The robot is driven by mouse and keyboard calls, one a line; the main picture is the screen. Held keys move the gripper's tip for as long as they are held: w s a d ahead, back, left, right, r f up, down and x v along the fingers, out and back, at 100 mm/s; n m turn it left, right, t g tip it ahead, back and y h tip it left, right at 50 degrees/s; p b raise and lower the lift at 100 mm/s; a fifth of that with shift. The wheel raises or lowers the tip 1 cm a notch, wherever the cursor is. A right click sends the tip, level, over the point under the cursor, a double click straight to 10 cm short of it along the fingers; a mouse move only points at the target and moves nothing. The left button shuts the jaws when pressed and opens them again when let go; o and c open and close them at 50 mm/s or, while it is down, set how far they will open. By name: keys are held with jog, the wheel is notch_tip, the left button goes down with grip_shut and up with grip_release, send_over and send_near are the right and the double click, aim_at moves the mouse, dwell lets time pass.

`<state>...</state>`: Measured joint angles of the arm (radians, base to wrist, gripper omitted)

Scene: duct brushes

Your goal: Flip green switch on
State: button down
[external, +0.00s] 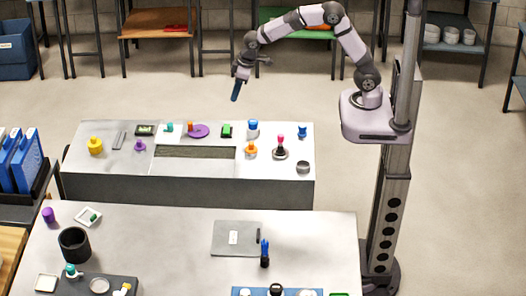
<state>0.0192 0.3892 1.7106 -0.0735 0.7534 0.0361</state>
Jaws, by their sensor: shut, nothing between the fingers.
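A small white plate with a green piece on it (89,217) lies on the near table at the left and looks like a switch. A green block with a dark part (227,130) sits on the far bench near its back edge. Which of the two is the green switch, and its on or off state, are too small to tell.
The far bench (200,170) has a dark slot and several small coloured knobs and handles. The near table (170,240) holds a black cup (74,244), a purple knob (49,215), a grey panel (237,238) and an upright blue-topped handle (265,253).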

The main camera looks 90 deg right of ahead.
jog(key=shift+w+d+r+b, duration=0.15)
jog(key=shift+d+b, duration=0.25)
jog(key=shift+b, duration=0.55)
jog(key=shift+f, duration=0.2)
jog(key=p, duration=0.4)
send_over(226, 126)
jog(key=s, duration=0.1)
jog(key=f, duration=1.1)
jog(key=shift+a+f, duration=0.1)
jog(key=shift+a, duration=0.25)
jog(key=shift+d+f+p, duration=0.2)
jog(key=shift+f+p, duration=0.1)
jog(key=shift+f, duration=0.75)
